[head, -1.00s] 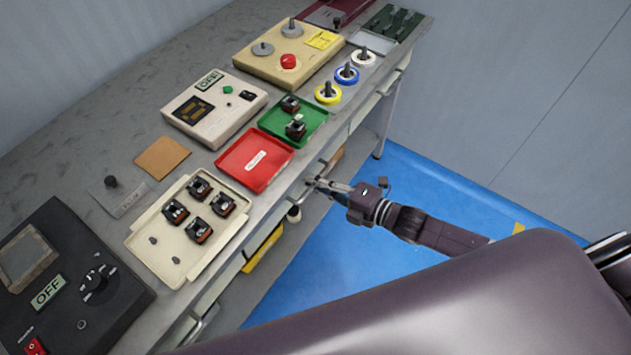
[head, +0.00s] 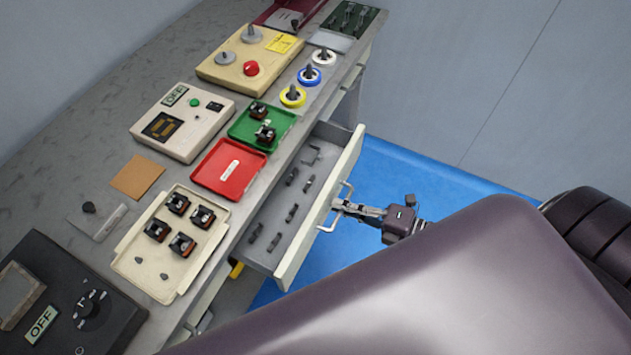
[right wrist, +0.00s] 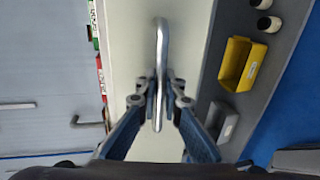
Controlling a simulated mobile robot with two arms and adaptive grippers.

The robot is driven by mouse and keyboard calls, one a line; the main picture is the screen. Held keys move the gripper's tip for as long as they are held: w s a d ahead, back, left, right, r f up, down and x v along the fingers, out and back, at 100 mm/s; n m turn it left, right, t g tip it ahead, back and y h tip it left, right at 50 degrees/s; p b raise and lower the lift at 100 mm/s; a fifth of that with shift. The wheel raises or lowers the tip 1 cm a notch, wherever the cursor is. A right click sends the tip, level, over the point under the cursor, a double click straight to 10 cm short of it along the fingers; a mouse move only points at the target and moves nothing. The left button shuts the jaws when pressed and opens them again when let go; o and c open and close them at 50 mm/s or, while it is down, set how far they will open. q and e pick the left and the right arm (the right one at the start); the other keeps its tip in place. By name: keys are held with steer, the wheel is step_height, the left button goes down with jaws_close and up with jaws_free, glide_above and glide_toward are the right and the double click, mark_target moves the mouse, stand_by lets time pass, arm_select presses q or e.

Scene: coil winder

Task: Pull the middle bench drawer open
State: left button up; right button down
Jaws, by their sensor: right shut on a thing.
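The middle bench drawer (head: 264,222) stands pulled out from the bench front in the head view, with several small dark parts lying inside. Its pale front (head: 318,212) also fills the middle of the right wrist view (right wrist: 195,30). A metal bar handle (right wrist: 161,50) is fixed to that front and also shows in the head view (head: 345,192). My right gripper (head: 340,204) is shut on the handle; in the right wrist view its fingers (right wrist: 160,88) sit on both sides of the bar. My left gripper is not in view.
The bench top (head: 60,165) holds a red tray (head: 215,181), a green tray (head: 285,122), a cream tray (head: 133,263) and control boxes. A yellow bin (right wrist: 242,64) sits below in the right wrist view. Blue floor (head: 425,170) lies clear beyond the drawer.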

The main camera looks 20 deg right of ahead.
steer(key=f+p+v, duration=0.1)
steer(key=f+v, duration=0.2)
steer(key=v, duration=1.2)
steer(key=shift+s+d+f, duration=0.15)
steer(key=shift+s+d, duration=0.2)
steer(key=shift+s, duration=0.2)
steer(key=c, duration=2.3)
jaws_free()
steer(key=shift+c, duration=0.2)
steer(key=v, duration=1.2)
steer(key=shift+f, duration=0.1)
